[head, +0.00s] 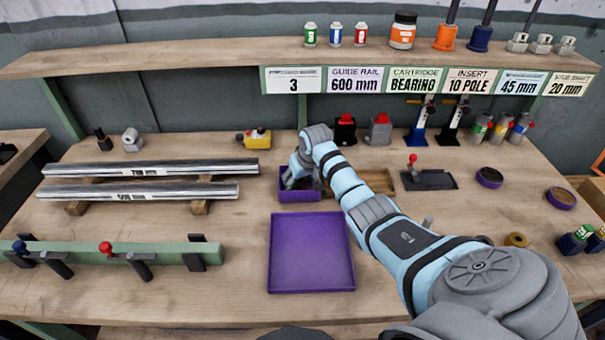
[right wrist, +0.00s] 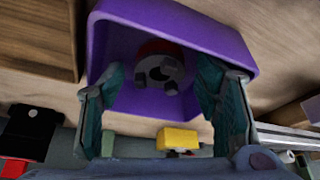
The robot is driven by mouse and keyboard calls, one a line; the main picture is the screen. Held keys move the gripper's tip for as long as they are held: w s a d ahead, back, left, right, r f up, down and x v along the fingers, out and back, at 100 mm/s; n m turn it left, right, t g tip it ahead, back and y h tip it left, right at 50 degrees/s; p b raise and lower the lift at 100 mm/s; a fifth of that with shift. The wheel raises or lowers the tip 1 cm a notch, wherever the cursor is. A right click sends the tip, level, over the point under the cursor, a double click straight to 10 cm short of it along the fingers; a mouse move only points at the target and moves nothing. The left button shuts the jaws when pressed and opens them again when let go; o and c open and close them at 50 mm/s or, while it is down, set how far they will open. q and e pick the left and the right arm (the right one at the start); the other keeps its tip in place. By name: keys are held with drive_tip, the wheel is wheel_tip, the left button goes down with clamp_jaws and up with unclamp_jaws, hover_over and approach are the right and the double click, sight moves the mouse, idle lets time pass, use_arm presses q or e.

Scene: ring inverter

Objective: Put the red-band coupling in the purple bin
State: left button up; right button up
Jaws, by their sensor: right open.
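The purple bin (head: 299,196) stands mid-bench, behind a flat purple tray (head: 311,252). In the right wrist view, the purple bin (right wrist: 235,40) holds a grey coupling with a red band (right wrist: 160,72), lying inside against its floor. My right gripper (head: 302,178) is over the bin, partly hiding its inside in the head view. In the right wrist view, its fingers (right wrist: 163,105) are spread apart, with the coupling between and beyond them, and nothing is gripped. My left gripper is not in view.
A wooden compartment tray (head: 375,183) sits directly right of the bin, partly behind my right arm. A yellow block (head: 256,140) is behind left. Metal rails (head: 150,169) lie at left. The purple tray looks empty.

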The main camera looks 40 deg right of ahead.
drive_tip(key=p+v, duration=0.3)
drive_tip(key=v, duration=0.8)
drive_tip(key=shift+r, duration=0.35)
drive_tip(key=shift+s+r+p, duration=0.1)
drive_tip(key=shift+p, duration=0.2)
